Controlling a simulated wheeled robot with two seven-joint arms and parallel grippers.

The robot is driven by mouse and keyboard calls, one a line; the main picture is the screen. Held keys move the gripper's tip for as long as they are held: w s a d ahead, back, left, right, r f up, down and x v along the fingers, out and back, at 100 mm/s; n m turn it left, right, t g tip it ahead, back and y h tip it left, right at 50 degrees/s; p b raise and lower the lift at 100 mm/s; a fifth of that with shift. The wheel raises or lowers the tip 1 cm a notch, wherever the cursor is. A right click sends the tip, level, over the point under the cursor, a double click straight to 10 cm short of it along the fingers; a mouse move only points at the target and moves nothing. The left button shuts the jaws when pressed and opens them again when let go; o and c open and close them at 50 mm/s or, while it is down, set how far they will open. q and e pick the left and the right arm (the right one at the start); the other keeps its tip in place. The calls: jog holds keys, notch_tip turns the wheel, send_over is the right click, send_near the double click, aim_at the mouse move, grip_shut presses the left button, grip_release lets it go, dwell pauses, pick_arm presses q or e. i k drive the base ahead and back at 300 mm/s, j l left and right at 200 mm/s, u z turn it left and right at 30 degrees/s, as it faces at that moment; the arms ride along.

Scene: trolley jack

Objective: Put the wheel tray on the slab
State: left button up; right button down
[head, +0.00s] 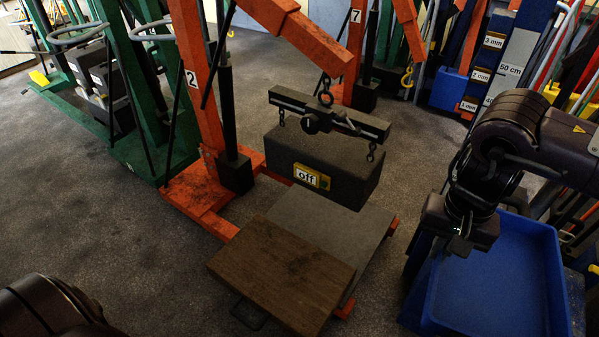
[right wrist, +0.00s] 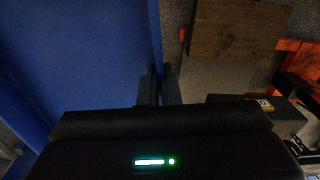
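The blue tray (head: 500,290), which I take as the wheel tray, stands at the right with its inside bare where it shows. My right gripper (right wrist: 160,88) is at its left wall. In the right wrist view the fingers are close together, one on each side of the tray's blue wall (right wrist: 110,40), and seem shut on it. In the head view the fingertips are hard to make out. A flat grey slab (head: 345,230) lies low in the middle, with a brown board (head: 285,270) at its near side. My left gripper is out of view.
A dark block (head: 325,165) marked "off" hangs from a beam on an orange crane (head: 210,120) above the slab's far side. Green frames (head: 150,110) stand at the left, and a tool rack (head: 490,60) at the back right. Grey floor is clear at the left.

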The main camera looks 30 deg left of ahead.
aim_at(276, 272)
jog(key=j+z, duration=0.1)
jog(key=j, duration=0.35)
jog(key=k+j+z, duration=0.15)
jog(key=j, duration=0.3)
jog(key=j+z, duration=0.1)
jog(key=j, duration=0.35)
jog(key=k+j+z, duration=0.1)
jog(key=j, duration=0.35)
jog(key=k+j+z, duration=0.15)
jog(key=j, duration=0.25)
jog(key=k+j+z, duration=0.1)
jog(key=j, duration=0.35)
